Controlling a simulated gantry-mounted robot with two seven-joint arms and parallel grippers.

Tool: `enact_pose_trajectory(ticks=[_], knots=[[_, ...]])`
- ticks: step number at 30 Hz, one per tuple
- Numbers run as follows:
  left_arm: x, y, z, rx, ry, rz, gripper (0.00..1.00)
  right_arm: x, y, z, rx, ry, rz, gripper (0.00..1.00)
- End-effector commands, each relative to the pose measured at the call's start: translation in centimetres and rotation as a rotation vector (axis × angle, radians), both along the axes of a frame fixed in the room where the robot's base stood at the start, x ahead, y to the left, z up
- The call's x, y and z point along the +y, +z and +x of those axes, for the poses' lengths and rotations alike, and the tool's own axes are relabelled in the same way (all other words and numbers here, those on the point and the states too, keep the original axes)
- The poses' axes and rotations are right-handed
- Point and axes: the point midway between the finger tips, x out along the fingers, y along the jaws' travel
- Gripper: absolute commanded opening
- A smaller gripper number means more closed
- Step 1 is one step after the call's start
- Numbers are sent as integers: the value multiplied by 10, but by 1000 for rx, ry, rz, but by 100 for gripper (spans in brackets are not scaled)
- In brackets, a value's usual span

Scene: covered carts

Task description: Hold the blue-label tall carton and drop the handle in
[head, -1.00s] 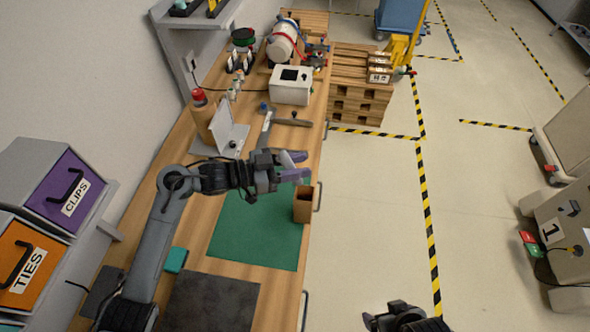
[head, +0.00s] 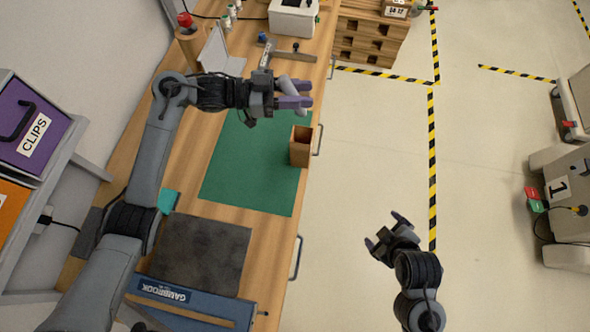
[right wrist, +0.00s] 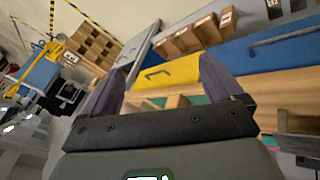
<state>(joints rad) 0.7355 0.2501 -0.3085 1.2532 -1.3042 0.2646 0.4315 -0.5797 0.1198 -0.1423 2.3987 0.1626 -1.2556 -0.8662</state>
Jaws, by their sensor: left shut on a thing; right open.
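A small open-topped brown carton (head: 301,147) stands upright at the right edge of the green mat (head: 228,160); no blue label shows on the sides I see. My left gripper (head: 296,94) is beyond the carton, apart from it, over the far right part of the mat. Its purple fingers are shut on a pale grey piece, mostly hidden, so I cannot tell if it is the handle. My right gripper (head: 388,232) is open and empty over the floor, right of the bench. Its spread fingers also show in the right wrist view (right wrist: 160,85).
Tools (head: 290,55) and a white box (head: 293,17) lie farther along the bench. A dark pad (head: 200,255) and a blue GAMBROOK box (head: 185,298) are at the near end. A cart (head: 572,205) stands right; the floor between is clear.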

Motion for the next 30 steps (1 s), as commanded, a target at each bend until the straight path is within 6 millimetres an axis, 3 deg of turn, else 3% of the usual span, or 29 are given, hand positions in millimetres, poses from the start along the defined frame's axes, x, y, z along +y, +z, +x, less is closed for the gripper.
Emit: enact_pose_trajectory(ticks=[11, 19, 25, 30], knots=[[0, 0, 0, 0, 0, 0, 0, 27, -69, 31, -163, 481, -441, 94], [0, 0, 0, 0, 0, 0, 0, 66, -106, 50, -207, 815, -931, 94], [0, 0, 0, 0, 0, 0, 0, 114, -109, 67, -186, 1061, -1434, 94], [0, 0, 0, 0, 0, 0, 0, 169, -80, 88, -197, 1139, -1864, 94]])
